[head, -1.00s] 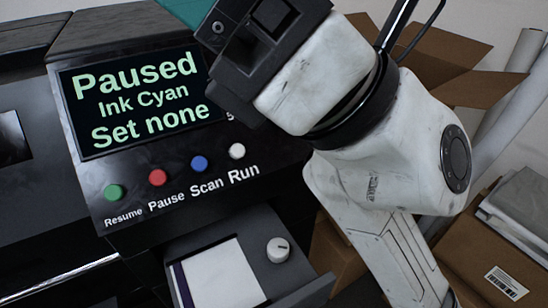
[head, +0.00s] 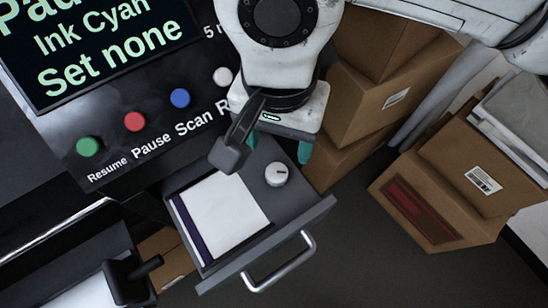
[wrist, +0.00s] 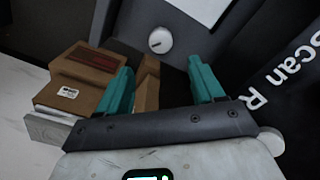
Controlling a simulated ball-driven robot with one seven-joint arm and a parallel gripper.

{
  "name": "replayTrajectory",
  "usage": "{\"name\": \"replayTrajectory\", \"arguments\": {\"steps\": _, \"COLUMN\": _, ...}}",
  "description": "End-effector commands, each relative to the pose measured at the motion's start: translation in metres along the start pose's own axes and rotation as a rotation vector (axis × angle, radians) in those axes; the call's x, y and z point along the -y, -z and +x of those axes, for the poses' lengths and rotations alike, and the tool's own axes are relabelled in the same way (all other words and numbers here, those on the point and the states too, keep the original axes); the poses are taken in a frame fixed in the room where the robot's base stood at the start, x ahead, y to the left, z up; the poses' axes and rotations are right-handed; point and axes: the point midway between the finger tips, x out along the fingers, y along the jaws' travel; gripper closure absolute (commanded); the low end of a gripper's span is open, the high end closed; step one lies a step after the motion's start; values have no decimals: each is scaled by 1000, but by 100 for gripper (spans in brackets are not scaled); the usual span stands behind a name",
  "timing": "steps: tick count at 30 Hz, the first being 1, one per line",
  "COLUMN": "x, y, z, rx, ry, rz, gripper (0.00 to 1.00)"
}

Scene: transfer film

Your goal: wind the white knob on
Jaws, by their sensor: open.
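The white knob (head: 277,174) sits on the grey top of the pulled-out drawer (head: 318,212), right of a white sheet. It also shows in the wrist view (wrist: 160,40), with a dark pointer line on its face. My gripper (head: 279,154) is just beyond the knob in the head view, its teal fingers apart and pointing down. In the wrist view my gripper (wrist: 163,82) is open and empty, and the knob lies ahead of the gap between the fingers, apart from both. The screen (head: 80,45) is partly cut off and reads Ink Cyan, Set none.
Green (head: 89,146), red (head: 135,121), blue (head: 180,98) and white (head: 223,77) buttons line the panel. A metal handle (head: 281,265) is on the drawer front. Cardboard boxes (head: 440,190) stand at the right. Dark floor is clear in front of the drawer.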

Motion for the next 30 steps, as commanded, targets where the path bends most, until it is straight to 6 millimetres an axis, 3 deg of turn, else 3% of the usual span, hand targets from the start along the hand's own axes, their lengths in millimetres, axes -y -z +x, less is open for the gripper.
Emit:
{"name": "replayTrajectory", "arguments": {"steps": 16, "x": 1, "y": -3, "z": 85, "rx": 9, "ry": 6, "rz": 2, "gripper": 33}}
{"name": "replayTrajectory", "arguments": {"steps": 21, "x": 1, "y": -2, "z": 97, "rx": 6, "ry": 5, "rz": 1, "gripper": 33}}
{"name": "replayTrajectory", "arguments": {"steps": 30, "x": 1, "y": -2, "z": 99, "rx": 5, "ry": 5, "rz": 0, "gripper": 33}}
